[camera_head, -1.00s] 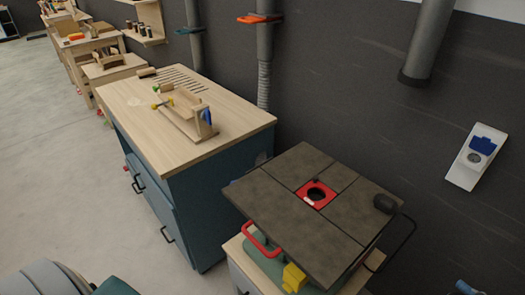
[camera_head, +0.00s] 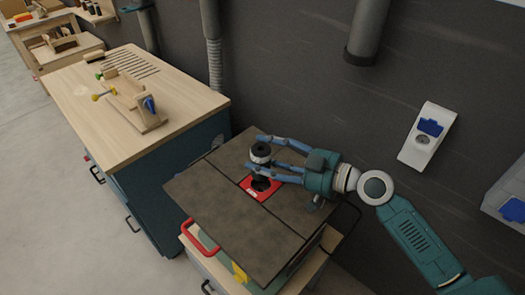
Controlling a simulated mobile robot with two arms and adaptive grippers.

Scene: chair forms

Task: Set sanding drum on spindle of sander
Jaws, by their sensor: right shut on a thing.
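The sanding drum (camera_head: 261,151), a short dark cylinder with a pale top ring, is between the fingers of my right gripper (camera_head: 263,154), which is shut on it. The sander (camera_head: 215,200) has a square dark tabletop with a red insert (camera_head: 251,193) in the middle. The drum is over the insert, seemingly upright. A dark shape, the spindle or the opening, shows just below the drum; I cannot tell whether drum and spindle touch. My right arm comes in from the lower right. My left gripper is not in view.
A wooden-topped blue cabinet (camera_head: 90,100) stands left of the sander with a wooden tool holder (camera_head: 138,108) on it. A dark wall with a grey pipe (camera_head: 367,30) and a socket (camera_head: 427,136) is behind. A red handle (camera_head: 198,238) sticks out at the sander's front.

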